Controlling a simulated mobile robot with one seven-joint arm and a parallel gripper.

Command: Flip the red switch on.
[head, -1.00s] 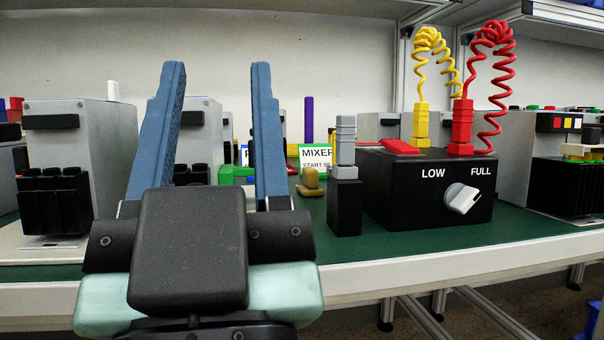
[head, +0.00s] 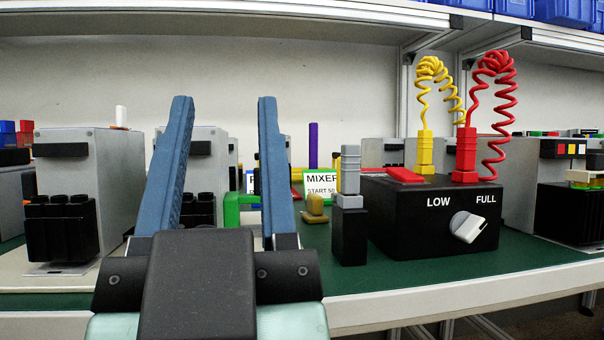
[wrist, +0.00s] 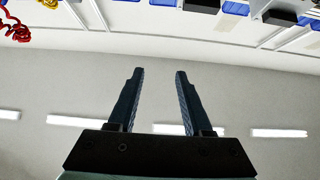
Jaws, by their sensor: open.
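A black control box (head: 425,216) stands on the green bench top at right, with a white knob (head: 468,227) between the words LOW and FULL. A flat red piece (head: 405,175), which looks like the red switch, lies on its top near the left edge. Whether it is tilted cannot be told. My gripper (head: 225,100) is open and empty, its two blue fingers pointing up, left of the box and apart from it.
Red (head: 466,150) and yellow (head: 425,150) plugs with coiled leads rise from the box top. A grey-topped black post (head: 349,220) stands just left of the box. Grey cabinets (head: 80,180) stand at left. A shelf (head: 300,20) hangs above.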

